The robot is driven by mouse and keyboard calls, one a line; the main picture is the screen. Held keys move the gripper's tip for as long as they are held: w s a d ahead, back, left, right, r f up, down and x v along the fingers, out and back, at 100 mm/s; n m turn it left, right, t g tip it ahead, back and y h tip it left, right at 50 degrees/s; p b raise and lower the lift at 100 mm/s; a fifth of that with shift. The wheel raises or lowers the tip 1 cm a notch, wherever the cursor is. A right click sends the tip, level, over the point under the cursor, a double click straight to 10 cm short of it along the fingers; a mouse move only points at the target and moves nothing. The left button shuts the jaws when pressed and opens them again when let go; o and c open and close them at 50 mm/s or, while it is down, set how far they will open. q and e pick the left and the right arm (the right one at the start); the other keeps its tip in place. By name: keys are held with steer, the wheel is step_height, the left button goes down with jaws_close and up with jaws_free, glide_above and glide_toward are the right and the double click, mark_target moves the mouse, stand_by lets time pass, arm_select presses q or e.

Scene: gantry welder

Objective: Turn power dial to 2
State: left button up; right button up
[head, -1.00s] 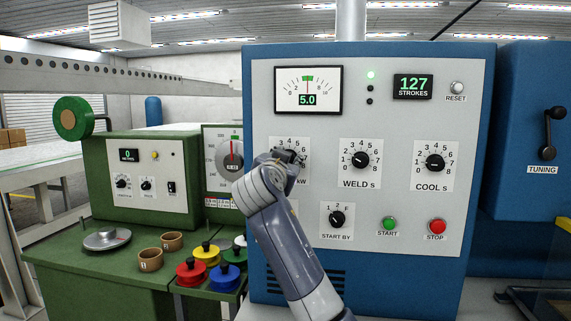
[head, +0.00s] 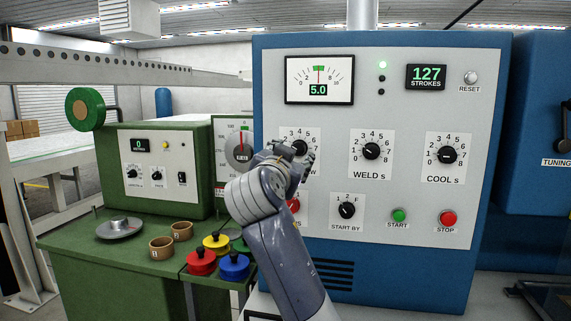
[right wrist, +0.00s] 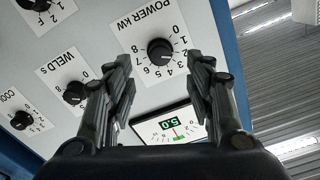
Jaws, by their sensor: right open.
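The power dial is a black round knob on a white scale plate marked 0 to 8. In the right wrist view the power dial (right wrist: 160,51) lies between and beyond my open fingers, with no finger seen touching it. It also shows in the head view (head: 299,147), partly covered by my right gripper. My right gripper (right wrist: 161,75) is open and empty in front of the panel; in the head view the gripper (head: 285,163) is just below and left of the dial. The dial's exact setting is hard to read. My left gripper is not in view.
The meter (head: 319,80) reads 5.0. The weld dial (head: 371,151) and cool dial (head: 448,155) are to the right. Start (head: 399,215) and stop (head: 448,218) buttons and the start-by dial (head: 347,210) are below. A green bench (head: 100,265) holds reels and cups.

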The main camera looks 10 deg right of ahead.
steer(key=v, duration=0.5)
steer(key=shift+s, duration=0.1)
